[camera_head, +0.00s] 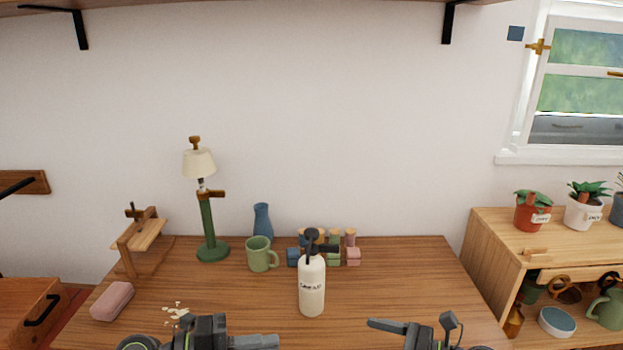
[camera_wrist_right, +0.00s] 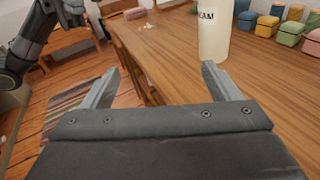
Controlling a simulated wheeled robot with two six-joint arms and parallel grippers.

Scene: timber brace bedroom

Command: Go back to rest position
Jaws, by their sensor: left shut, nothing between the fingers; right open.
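My left gripper (camera_head: 262,341) is at the bottom edge of the head view, shut and empty, low at the table's front. My right gripper (camera_head: 378,325) is in the lower middle of the head view, right of the white pump bottle (camera_head: 312,287). In the right wrist view its two fingers (camera_wrist_right: 160,78) are spread with nothing between them, over the front edge of the wooden table (camera_wrist_right: 180,62). The bottle stands upright on the table beyond the right finger, apart from it.
On the table are a pink block (camera_head: 112,301), a lamp (camera_head: 206,215), a green mug (camera_head: 261,254), a blue vase (camera_head: 262,221) and several small coloured jars (camera_head: 352,256). A wooden shelf unit (camera_head: 490,240) with potted plants stands right. The table's right part is clear.

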